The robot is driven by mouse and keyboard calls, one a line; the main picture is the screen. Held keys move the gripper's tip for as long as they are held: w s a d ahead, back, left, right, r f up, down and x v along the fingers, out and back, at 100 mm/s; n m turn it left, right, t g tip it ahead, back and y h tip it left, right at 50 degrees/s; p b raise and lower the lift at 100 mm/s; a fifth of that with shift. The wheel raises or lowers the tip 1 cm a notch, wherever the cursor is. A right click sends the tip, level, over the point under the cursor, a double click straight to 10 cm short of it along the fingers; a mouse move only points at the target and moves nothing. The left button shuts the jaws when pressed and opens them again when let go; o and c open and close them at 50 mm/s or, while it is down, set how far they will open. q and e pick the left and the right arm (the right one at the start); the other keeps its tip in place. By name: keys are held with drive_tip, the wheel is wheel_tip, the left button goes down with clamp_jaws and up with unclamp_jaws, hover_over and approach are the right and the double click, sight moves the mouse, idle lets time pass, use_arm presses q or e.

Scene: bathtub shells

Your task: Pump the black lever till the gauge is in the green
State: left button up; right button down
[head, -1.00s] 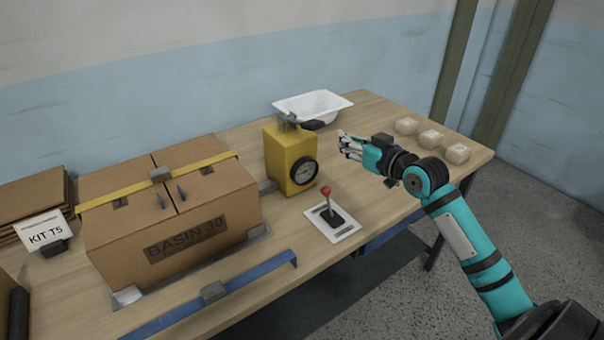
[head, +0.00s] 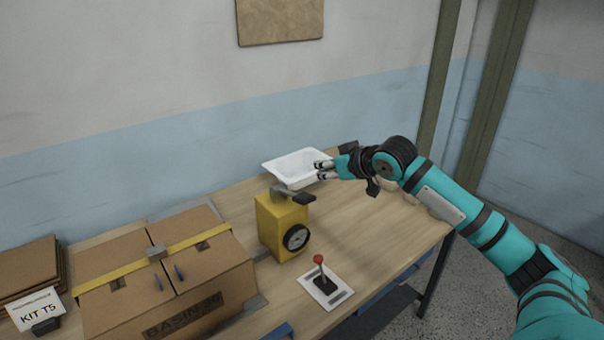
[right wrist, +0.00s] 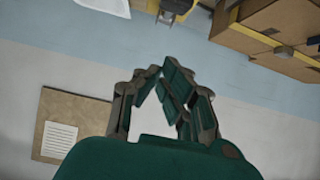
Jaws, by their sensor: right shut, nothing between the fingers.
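The yellow pump box (head: 270,228) stands on the wooden table, with a round dark gauge (head: 296,238) on its front. The gauge's needle and colours are too small to read. The black lever (head: 304,198) sticks out to the right from the grey bracket on top of the box. My right gripper (head: 319,171) is shut and empty, raised above the lever and apart from it, overlapping the white basin's right side in the head view. Its closed fingers also show in the right wrist view (right wrist: 165,85). My left gripper is not in view.
A red-knobbed stick (head: 319,261) stands on a white plate in front of the pump. A strapped cardboard carton (head: 205,305) fills the left. A white basin (head: 287,167) lies behind the pump. A brown board (head: 280,20) hangs on the wall.

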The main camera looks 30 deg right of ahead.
drive_tip(key=shift+s+d, duration=0.15)
drive_tip(key=shift+s, duration=0.05)
drive_tip(key=p, duration=0.4)
hover_over(306, 195)
drive_tip(key=f, duration=0.4)
drive_tip(key=shift+w+f, duration=0.1)
drive_tip(key=shift+w, duration=0.15)
wheel_tip(306, 195, down, 3)
drive_tip(key=shift+s+f+p, duration=0.1)
drive_tip(key=shift+f+p, duration=0.1)
drive_tip(key=shift+p, duration=1)
drive_tip(key=shift+s+f, duration=0.3)
drive_tip(key=shift+f, duration=0.3)
drive_tip(key=shift+w, duration=0.15)
